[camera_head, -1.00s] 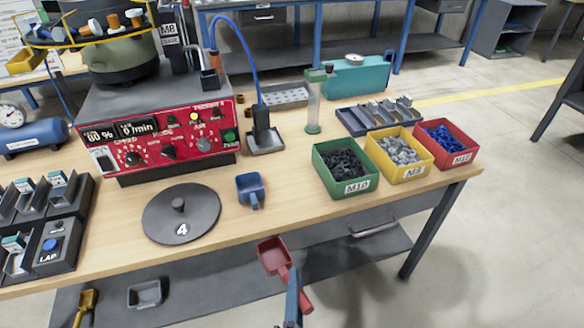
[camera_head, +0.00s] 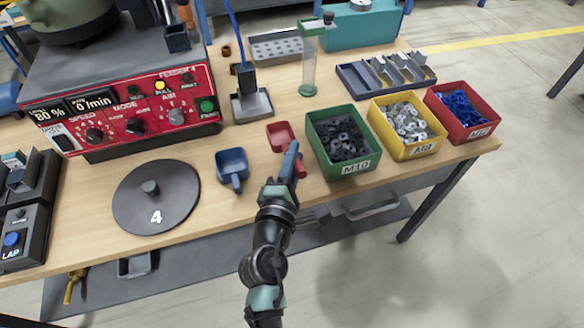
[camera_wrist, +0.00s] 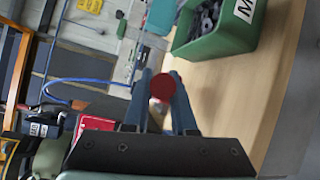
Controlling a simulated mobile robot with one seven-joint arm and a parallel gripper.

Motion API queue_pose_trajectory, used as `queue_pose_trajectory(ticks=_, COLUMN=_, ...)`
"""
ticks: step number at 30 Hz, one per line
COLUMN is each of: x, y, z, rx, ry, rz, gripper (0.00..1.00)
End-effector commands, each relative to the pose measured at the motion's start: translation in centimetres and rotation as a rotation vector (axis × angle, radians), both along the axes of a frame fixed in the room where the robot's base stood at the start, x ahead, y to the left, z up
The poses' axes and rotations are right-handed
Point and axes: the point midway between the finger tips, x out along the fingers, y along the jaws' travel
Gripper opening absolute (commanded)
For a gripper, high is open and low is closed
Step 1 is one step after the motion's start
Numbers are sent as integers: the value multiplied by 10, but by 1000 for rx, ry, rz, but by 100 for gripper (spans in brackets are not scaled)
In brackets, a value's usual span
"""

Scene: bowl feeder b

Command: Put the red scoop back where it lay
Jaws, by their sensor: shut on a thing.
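The red scoop (camera_head: 281,134) is in my gripper (camera_head: 289,165), between the blue scoop and the green bin in the head view. Its red tray part faces away from me over the table, and part of its handle shows by the fingers. In the wrist view the round red handle end (camera_wrist: 163,87) sits between the two blue fingers of my gripper (camera_wrist: 163,95). My gripper is shut on it. Whether the scoop touches the wooden table (camera_head: 262,205) cannot be told.
A blue scoop (camera_head: 232,165) lies left of the red one. The green bin (camera_head: 345,172) marked M10 stands close on the right, with yellow (camera_head: 408,152) and red (camera_head: 466,136) bins beyond. A dark lid (camera_head: 130,205) marked 4 lies at left.

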Motion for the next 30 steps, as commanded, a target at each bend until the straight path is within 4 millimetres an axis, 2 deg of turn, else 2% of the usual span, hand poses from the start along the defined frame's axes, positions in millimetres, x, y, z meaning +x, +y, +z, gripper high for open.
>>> queue_pose_trajectory(ticks=1, x=0, y=0, z=-13, rx=-1, ry=-1, rz=2, gripper=0)
queue_pose_trajectory(ticks=5, x=0, y=0, z=-22, rx=0, ry=-3, rz=1, gripper=0)
queue_pose_trajectory(ticks=12, x=0, y=0, z=-55, rx=-1, ry=-2, rz=1, gripper=0)
queue_pose_trajectory(ticks=26, x=0, y=0, z=-61, rx=-1, ry=-4, rz=1, gripper=0)
queue_pose_trajectory(ticks=27, x=0, y=0, z=-61, rx=0, ry=-2, rz=1, gripper=28)
queue_pose_trajectory(ticks=30, x=0, y=0, z=-60, rx=0, ry=-1, rz=0, gripper=46)
